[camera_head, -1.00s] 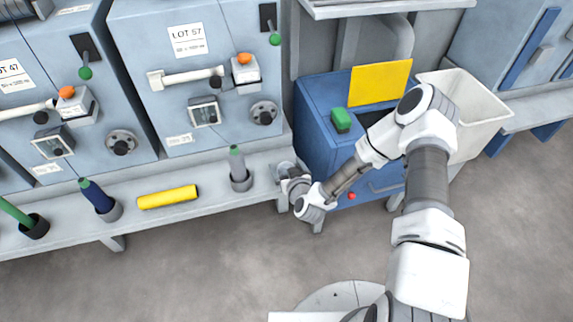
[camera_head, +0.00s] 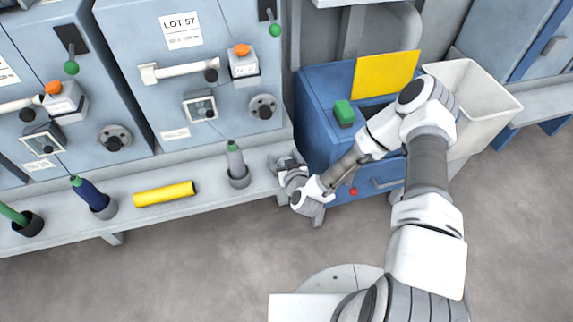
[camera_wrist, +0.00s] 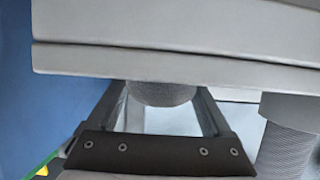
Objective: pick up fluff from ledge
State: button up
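The pale grey ledge (camera_head: 215,193) runs along the front of the machines. My gripper (camera_head: 284,163) is at its right end, close to the blue cabinet, and looks small and partly hidden by my wrist. In the wrist view my gripper (camera_wrist: 160,92) has its two fingers spread apart. A rounded, rough grey lump (camera_wrist: 160,94), possibly the fluff, shows between the fingers, partly cut off by a pale slab across the top. I cannot tell whether the fingers touch it. No fluff can be made out in the head view.
A grey bobbin (camera_head: 237,162) stands left of my gripper, with a yellow roller (camera_head: 165,193) and a dark blue bobbin (camera_head: 90,197) further left. The blue cabinet (camera_head: 318,125) with a green block (camera_head: 343,112) and a white bin (camera_head: 485,115) stand right. The floor is clear.

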jog(key=c, duration=1.1)
jog(key=shift+r, duration=0.1)
